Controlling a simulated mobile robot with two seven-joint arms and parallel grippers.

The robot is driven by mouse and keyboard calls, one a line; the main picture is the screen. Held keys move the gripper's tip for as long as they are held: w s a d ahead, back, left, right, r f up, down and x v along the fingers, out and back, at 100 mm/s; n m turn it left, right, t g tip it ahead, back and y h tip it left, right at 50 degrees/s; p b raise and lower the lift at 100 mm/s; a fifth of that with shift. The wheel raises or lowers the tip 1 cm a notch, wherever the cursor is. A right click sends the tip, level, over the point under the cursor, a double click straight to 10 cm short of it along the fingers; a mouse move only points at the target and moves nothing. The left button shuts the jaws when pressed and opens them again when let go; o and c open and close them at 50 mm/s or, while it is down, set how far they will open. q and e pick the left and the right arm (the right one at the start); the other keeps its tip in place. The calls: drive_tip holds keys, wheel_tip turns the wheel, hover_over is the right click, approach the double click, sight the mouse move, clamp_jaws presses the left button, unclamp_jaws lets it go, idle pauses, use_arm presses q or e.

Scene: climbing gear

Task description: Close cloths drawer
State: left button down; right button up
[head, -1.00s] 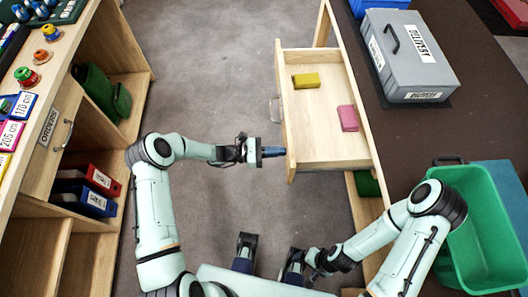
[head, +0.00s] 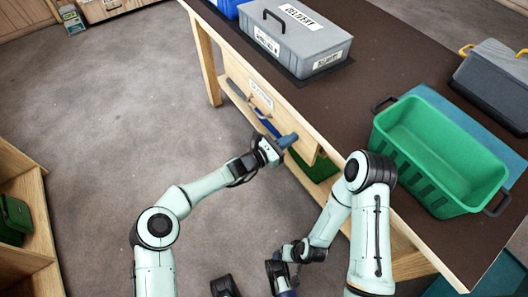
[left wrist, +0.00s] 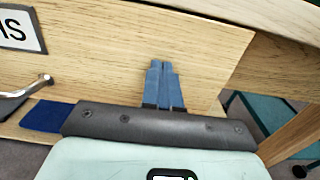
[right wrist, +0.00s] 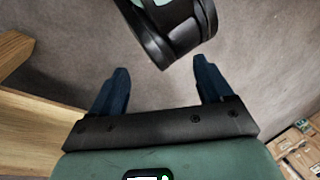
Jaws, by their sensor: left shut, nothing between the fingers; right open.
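The cloths drawer (head: 247,83) is in the side of the brown-topped table. Its wooden front is up close under the table edge, and none of its inside shows. I cannot tell whether it is fully flush. A metal handle and white label sit on the front; in the left wrist view the handle (left wrist: 26,92) is at the left. My left gripper (head: 288,141) is shut and empty, its fingertips (left wrist: 165,82) at the drawer front, right of the handle. Contact is not certain. My right gripper (right wrist: 158,88) is open and empty, low near my base.
On the table (head: 330,105) stand a grey delivery box (head: 300,42), a green crate (head: 435,150) and a dark grey toolbox (head: 495,80). A wooden shelf unit (head: 30,215) is at the left. The floor (head: 120,120) between is clear.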

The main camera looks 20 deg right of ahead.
sight(299, 133)
use_arm(q)
drive_tip(key=b+x, duration=0.1)
drive_tip(key=x, duration=0.3)
drive_tip(key=shift+d, duration=0.25)
drive_tip(key=shift+d+r+b, duration=0.1)
drive_tip(key=shift+r+b, duration=0.15)
drive_tip(key=shift+b, duration=0.1)
use_arm(e)
drive_tip(key=shift+t+h, duration=0.4)
drive_tip(key=shift+t, duration=0.3)
drive_tip(key=w, duration=0.1)
drive_tip(key=w+d+f, duration=0.2)
drive_tip(key=w, duration=0.1)
drive_tip(key=shift+w+d+f, duration=0.1)
drive_tip(key=shift+d+f, duration=0.1)
drive_tip(key=shift+d, duration=0.05)
use_arm(q)
drive_tip(key=shift+r, duration=0.1)
drive_tip(key=shift+a, duration=0.35)
drive_tip(key=p+v, duration=0.3)
drive_tip(key=v, duration=1)
drive_tip(key=shift+a+f, duration=0.3)
drive_tip(key=shift+a, duration=0.1)
use_arm(e)
drive_tip(key=s+a+r+g+y, duration=0.1)
drive_tip(key=s+a+r, duration=0.2)
drive_tip(key=s, duration=0.3)
drive_tip(key=shift+s+a+r+g, duration=0.2)
drive_tip(key=shift+a+g, duration=0.1)
drive_tip(key=shift+a, duration=0.15)
